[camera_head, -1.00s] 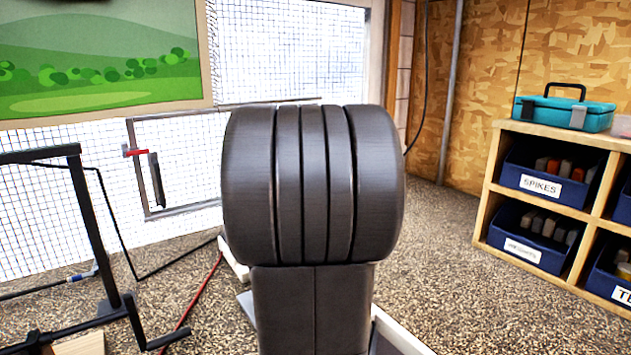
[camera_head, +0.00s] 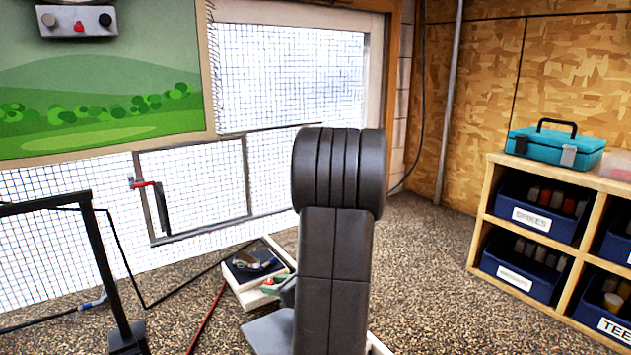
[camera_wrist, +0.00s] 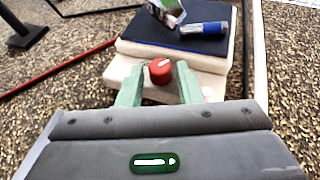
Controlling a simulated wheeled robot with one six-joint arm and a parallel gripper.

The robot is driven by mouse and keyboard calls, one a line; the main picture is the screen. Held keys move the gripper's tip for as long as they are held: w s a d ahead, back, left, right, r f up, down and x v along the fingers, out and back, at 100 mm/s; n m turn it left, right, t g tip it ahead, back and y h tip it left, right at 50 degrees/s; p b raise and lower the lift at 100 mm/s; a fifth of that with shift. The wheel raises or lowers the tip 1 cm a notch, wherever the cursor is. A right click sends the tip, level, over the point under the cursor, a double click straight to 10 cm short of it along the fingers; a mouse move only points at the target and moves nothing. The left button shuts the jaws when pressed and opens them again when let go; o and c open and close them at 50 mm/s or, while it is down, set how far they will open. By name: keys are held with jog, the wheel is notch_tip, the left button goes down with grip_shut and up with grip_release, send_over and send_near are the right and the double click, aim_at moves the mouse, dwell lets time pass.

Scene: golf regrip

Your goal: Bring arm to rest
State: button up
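My gripper (camera_wrist: 162,67) shows in the wrist view with its two pale green fingers spread apart. A red round knob or cap (camera_wrist: 159,71) sits between and just beyond the fingertips, with a gap on each side. In the head view my gripper (camera_head: 281,284) is low, beside the pale platform on the floor, partly hidden behind my dark arm. The small red thing (camera_head: 268,281) shows there too, at the fingers.
The pale platform (camera_wrist: 130,49) carries a dark blue pad (camera_wrist: 187,43) with a blue cylinder (camera_wrist: 215,29) and a metallic item on it. A black frame (camera_head: 88,225) stands left. A shelf with bins (camera_head: 480,215) stands right. Gravel floor is open between.

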jog(key=n+g+y, duration=0.1)
jog(key=n+g, duration=0.1)
jog(key=n+g+y+p, duration=0.1)
jog(key=n+g, duration=0.1)
jog(key=shift+w+d+g, duration=0.2)
jog(key=shift+w+g, duration=0.1)
jog(key=shift+w, duration=0.1)
jog(key=shift+s, duration=0.1)
